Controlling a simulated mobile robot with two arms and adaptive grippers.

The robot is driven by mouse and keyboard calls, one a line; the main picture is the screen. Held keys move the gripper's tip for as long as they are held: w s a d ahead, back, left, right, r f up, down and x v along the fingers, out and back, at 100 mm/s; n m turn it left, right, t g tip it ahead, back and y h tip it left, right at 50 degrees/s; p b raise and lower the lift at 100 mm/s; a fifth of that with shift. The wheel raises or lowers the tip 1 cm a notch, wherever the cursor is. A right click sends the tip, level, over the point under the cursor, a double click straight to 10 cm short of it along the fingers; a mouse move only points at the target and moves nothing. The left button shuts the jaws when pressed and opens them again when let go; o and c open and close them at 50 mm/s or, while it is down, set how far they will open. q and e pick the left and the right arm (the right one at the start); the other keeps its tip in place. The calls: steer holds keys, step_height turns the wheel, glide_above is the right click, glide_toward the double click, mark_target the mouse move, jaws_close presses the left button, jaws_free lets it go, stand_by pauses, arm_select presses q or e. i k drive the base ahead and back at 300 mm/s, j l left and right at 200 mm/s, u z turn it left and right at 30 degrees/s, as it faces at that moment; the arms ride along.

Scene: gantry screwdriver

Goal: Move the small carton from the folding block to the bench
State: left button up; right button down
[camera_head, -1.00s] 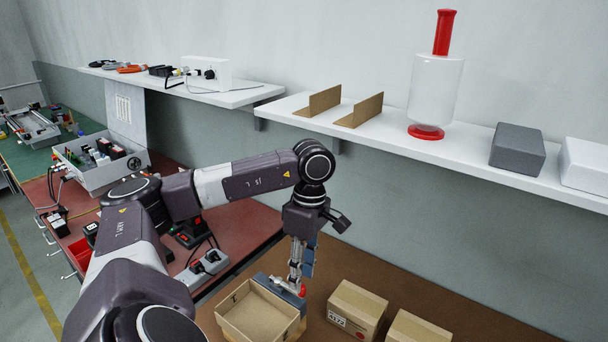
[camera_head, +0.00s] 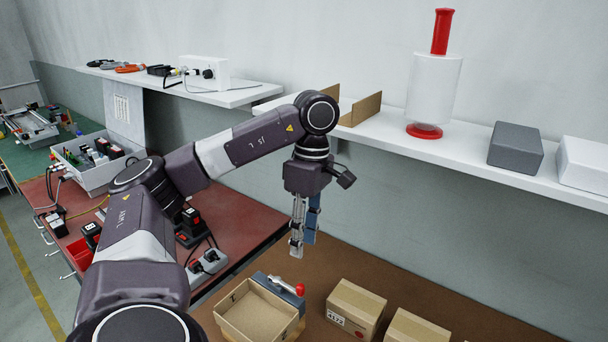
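A small open-topped cardboard carton (camera_head: 256,314) sits at the bottom centre of the head view, against a blue-grey block (camera_head: 285,297), which appears to be the folding block. A metal lever with a red knob (camera_head: 300,289) lies on the block's top. How the carton rests on the block is hidden by the carton. My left gripper (camera_head: 303,247) hangs above and behind the carton, fingers pointing down. Its two fingers look apart with nothing between them, clear of the lever and carton. The brown bench top (camera_head: 450,308) extends to the right. My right gripper is not in view.
Two closed cartons (camera_head: 356,309) (camera_head: 417,329) stand on the bench right of the open one. A wall shelf (camera_head: 470,160) above holds folded cardboard, a red-and-white dispenser and grey and white blocks. A red-topped bench (camera_head: 241,215) with chargers lies left.

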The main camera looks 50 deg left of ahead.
mark_target(260, 314)
steer(key=k, duration=2)
